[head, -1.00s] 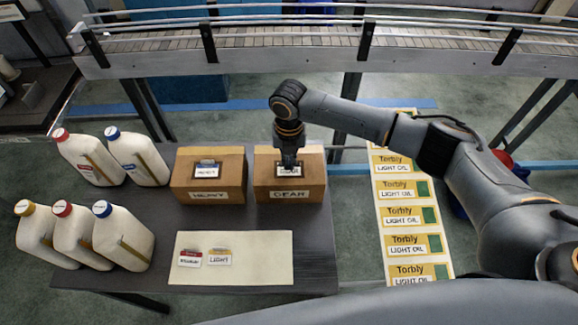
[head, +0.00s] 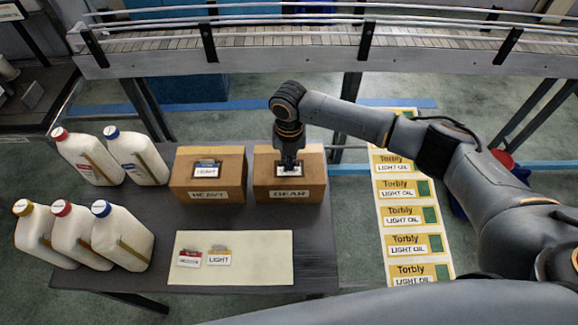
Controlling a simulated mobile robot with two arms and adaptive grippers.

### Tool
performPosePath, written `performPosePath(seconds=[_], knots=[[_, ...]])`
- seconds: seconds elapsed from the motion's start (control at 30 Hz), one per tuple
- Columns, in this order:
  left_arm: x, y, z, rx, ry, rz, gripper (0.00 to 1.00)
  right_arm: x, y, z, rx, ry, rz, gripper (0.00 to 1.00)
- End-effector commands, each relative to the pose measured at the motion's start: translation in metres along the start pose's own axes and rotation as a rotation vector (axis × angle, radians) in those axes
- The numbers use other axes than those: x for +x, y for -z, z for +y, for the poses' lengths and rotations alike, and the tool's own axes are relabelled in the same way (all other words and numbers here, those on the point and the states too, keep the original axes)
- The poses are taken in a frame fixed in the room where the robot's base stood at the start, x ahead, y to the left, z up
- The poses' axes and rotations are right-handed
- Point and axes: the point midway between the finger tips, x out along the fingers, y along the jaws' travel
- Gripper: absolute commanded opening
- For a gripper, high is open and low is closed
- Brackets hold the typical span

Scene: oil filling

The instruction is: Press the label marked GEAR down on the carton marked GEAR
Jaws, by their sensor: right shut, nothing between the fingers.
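The carton marked GEAR (head: 289,194) is a brown box on the dark table, with its name on the front face. A small white label (head: 282,174) lies on a dark patch on its top; the gripper covers part of it, and I cannot read its text. My right gripper (head: 289,168) points straight down over this label, shut and empty, with its tips at or very close to it. I cannot tell for sure whether they touch. My left gripper is not in view.
The carton marked HEAVY (head: 208,196) stands just left, with a label on top. A cream mat (head: 265,262) holds a red-topped label (head: 190,258) and a LIGHT label (head: 219,258). Several white jugs (head: 122,235) stand at the left. A conveyor (head: 300,50) runs behind.

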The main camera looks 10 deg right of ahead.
Motion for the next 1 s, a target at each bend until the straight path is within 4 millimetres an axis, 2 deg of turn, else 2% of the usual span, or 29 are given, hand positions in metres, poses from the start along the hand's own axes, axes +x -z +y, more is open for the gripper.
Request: performPosePath(seconds=[1.0], knots=[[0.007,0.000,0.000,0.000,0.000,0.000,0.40,0.012,0.000,0.000,0.000,0.000,0.001,0.00]])
